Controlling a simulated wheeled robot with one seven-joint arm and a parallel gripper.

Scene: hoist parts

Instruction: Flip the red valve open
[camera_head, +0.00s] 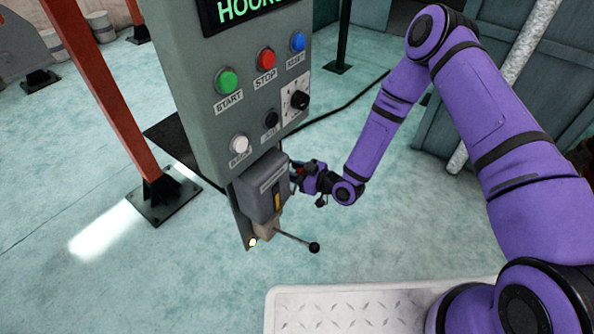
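My gripper (299,174) is at the right side of a grey box (263,187) low on a grey control panel (217,125). It is small and dark here, and I cannot tell whether its fingers are open or shut, or whether they touch anything. A small patch of red shows at the fingers; I cannot tell whether it is the red valve. No other red valve shows clearly. A thin lever with a black knob (314,247) sticks out below the box, to the lower right, apart from my gripper.
The panel carries a green START button (227,81), a red STOP button (265,60), a blue button (298,41) and a black rotary knob (299,100). An orange-red post (103,88) stands to the left. Open floor lies left and below the panel.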

